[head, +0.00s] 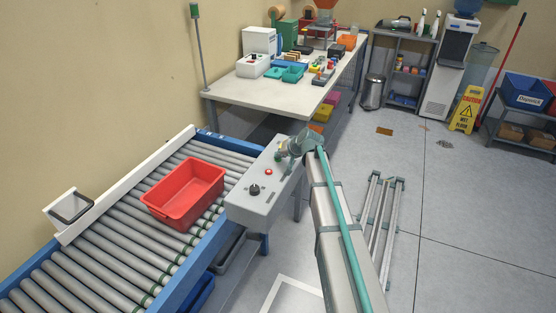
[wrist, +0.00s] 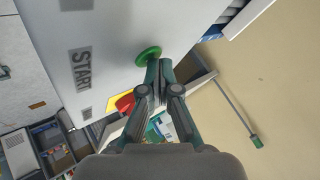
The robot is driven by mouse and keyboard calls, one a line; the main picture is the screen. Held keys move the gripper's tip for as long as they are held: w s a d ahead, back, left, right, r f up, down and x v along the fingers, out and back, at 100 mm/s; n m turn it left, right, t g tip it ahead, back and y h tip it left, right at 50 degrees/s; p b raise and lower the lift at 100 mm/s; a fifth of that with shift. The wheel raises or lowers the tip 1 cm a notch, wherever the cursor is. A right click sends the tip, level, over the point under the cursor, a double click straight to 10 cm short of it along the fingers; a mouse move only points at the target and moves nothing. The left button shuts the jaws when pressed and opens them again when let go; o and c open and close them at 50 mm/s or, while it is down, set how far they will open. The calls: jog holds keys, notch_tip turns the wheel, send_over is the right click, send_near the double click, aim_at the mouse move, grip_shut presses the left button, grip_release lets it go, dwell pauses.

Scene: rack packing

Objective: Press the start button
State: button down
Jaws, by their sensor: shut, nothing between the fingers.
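A grey control box (head: 258,205) stands beside the roller conveyor. In the head view its top carries a small red button (head: 269,171) and a black knob (head: 254,190). In the wrist view a round green button (wrist: 148,56) stands on the pale panel, with a START label (wrist: 80,68) on the same panel. My gripper (wrist: 159,64) is shut and empty, its fingertips right beside the green button's edge; I cannot tell whether they touch it. In the head view my gripper (head: 283,152) is over the box's far end, and the green button is hidden.
A red bin (head: 184,190) sits on the roller conveyor (head: 100,260), left of the box. In the wrist view a red knob (wrist: 124,103) on a yellow plate shows beside the fingers. A cluttered workbench (head: 270,93) stands behind.

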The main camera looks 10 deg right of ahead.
aim_at(279, 160)
jog(key=shift+r, duration=0.8)
jog(key=shift+r+p, duration=0.1)
jog(key=shift+p, duration=0.2)
jog(key=shift+r+p, duration=1)
jog(key=shift+r, duration=1.4)
